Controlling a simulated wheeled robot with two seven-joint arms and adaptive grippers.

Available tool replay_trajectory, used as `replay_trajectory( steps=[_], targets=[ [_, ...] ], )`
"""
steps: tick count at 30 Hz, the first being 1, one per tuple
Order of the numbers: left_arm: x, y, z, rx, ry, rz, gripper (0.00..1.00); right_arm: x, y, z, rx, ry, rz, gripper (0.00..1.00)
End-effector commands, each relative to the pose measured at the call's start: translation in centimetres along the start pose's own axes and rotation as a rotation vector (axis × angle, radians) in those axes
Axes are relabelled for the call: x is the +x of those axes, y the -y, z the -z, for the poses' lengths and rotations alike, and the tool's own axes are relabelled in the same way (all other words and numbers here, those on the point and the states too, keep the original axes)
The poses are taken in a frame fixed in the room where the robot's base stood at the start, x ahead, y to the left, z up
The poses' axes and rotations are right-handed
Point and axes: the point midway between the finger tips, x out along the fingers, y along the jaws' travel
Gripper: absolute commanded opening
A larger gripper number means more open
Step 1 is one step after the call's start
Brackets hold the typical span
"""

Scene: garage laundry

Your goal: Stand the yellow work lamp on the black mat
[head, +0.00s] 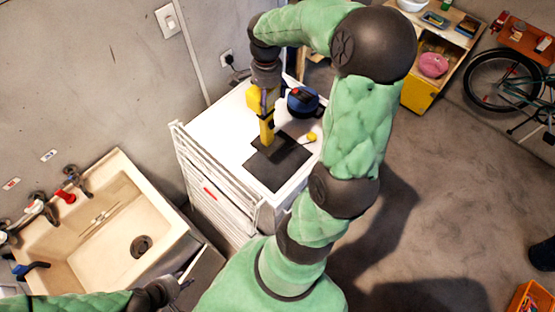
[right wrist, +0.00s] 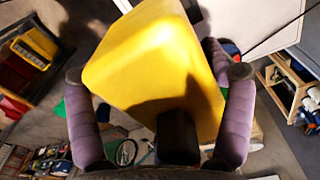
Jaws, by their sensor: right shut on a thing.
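The yellow work lamp (head: 267,132) is roughly upright in the head view, its lower end over the back part of the black mat (head: 282,168). I cannot tell if it touches the mat. The mat lies on the white appliance top. My right gripper (head: 266,88) is above and shut on the lamp. In the right wrist view, the lamp's yellow body (right wrist: 150,65) fills the space between the two purple finger pads. My left gripper (head: 183,286) is low at the left, near the sink's front corner. It is too small to tell its opening.
A blue and black round object (head: 303,101) stands behind the mat, close to the lamp. A small yellow object (head: 312,137) lies at the mat's right edge. A white rack (head: 215,185) is along the left side. A sink (head: 110,220) is further left.

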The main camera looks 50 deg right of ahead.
Motion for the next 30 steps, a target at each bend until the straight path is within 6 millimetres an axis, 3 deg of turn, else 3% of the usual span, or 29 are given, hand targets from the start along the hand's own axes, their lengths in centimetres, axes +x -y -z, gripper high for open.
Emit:
replay_trajectory(
  steps=[12,18,24,30],
  targets=[
    [0.8,0.3,0.0,0.000,0.000,0.000,0.40,0.7,-7.5,-5.3,0.021,-0.001,0.008,0.23],
    [1.0,0.4,0.0,0.000,0.000,0.000,0.40,1.4,-9.7,-7.0,0.027,-0.001,0.009,0.23],
    [1.0,0.4,0.0,0.000,0.000,0.000,0.40,1.8,-10.4,-7.4,0.030,0.001,0.007,0.23],
    [0.6,0.2,0.0,0.000,0.000,0.000,0.40,3.0,-8.9,-5.3,0.032,0.002,0.004,0.23]
  ],
)
